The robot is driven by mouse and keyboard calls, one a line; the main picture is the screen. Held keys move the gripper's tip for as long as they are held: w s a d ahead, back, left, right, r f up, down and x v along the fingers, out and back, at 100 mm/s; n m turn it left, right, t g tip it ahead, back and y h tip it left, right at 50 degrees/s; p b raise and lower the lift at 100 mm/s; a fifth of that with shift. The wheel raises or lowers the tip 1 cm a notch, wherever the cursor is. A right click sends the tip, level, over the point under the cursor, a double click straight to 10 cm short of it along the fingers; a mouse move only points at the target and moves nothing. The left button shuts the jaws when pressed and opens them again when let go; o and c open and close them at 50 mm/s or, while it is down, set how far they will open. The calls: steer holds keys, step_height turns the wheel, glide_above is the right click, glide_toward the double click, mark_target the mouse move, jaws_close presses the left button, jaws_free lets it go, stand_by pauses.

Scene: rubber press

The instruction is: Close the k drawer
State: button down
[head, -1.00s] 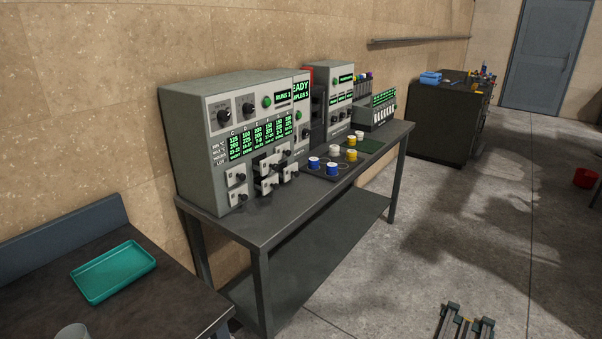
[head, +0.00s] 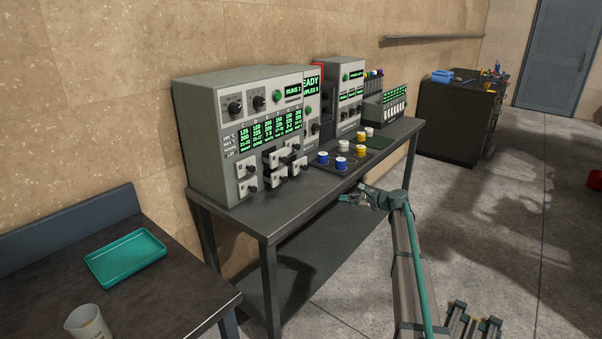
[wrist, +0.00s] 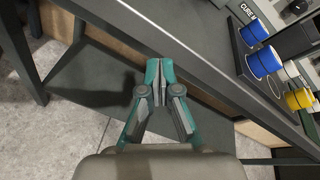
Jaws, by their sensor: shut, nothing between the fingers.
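The grey cabinet (head: 215,140) with green lit readouts stands on the bench against the wall. Its front has two rows of small drawers with dark knobs. Several drawers in the middle and right columns, such as the lower middle drawer (head: 276,172), appear to stick out. The letters are too small to tell which is the k drawer. My gripper (head: 342,199) is in front of the bench's front edge, right of the drawers and apart from them. In the wrist view, my gripper (wrist: 158,72) has its teal fingers together with nothing between them. No drawer shows there.
Blue, yellow and white containers (head: 341,163) stand on a dark mat right of the cabinet. The bench (head: 270,226) has a front edge and a lower shelf. A teal tray (head: 125,258) and a cup (head: 88,324) are on the left table. Floor before the bench is open.

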steer(key=w+a+r+m+t+y, duration=0.1)
steer(key=w+r+m+t+y, duration=0.1)
steer(key=w+r+m, duration=0.4)
steer(key=m+p, duration=0.1)
steer(key=p, duration=0.2)
glide_toward(307, 166)
steer(key=x, duration=0.7)
steer(key=shift+f, duration=0.3)
steer(key=x, duration=0.4)
steer(key=shift+w+a+r, duration=0.1)
steer(key=shift+w+a, duration=0.05)
steer(key=shift+w, duration=0.1)
steer(key=shift+w+a, duration=0.25)
steer(key=shift+r, duration=0.15)
steer(key=shift+s+d, duration=0.1)
